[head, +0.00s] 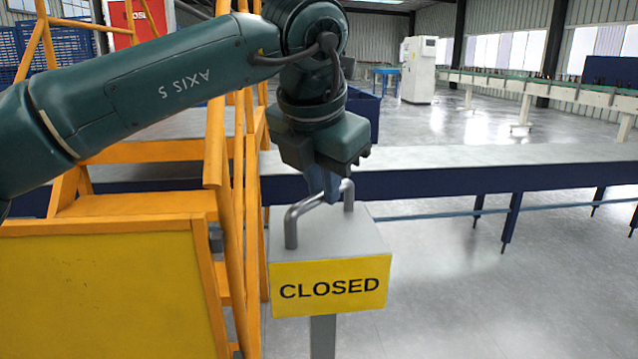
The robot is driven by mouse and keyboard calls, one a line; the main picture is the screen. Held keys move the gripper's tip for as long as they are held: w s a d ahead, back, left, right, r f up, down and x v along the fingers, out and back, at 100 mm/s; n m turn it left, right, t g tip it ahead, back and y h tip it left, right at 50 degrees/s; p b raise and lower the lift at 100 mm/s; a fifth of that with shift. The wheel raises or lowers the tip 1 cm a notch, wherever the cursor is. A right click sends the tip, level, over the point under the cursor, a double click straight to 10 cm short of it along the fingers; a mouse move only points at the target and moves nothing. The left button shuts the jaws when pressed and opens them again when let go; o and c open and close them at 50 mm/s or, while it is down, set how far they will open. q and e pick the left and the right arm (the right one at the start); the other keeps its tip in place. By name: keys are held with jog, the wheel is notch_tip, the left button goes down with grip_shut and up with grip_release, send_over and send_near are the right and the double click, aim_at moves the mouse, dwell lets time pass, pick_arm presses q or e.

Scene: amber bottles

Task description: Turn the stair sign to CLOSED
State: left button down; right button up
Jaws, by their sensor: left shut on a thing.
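The stair sign (329,287) is a yellow plate reading CLOSED in black, facing me, on the front of a grey box on a grey post. A bent metal handle (291,230) stands up from the top of the box. My left gripper (328,192) comes down from above and is shut on the middle of the handle's bar. Its fingers hide part of the bar. The sign hangs level or nearly so. My right gripper is not in the view.
Orange stairs with rails (230,190) stand close on the left of the sign, with a yellow panel (110,295) in front. A long conveyor or bench with a dark blue side (450,182) runs behind. A white cabinet (418,70) stands far back.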

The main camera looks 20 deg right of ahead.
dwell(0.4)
pick_arm(q)
jog(key=c, duration=1.4)
grip_release()
jog(key=shift+r, duration=0.1)
jog(key=v, duration=1.3)
jog(key=shift+s, duration=0.1)
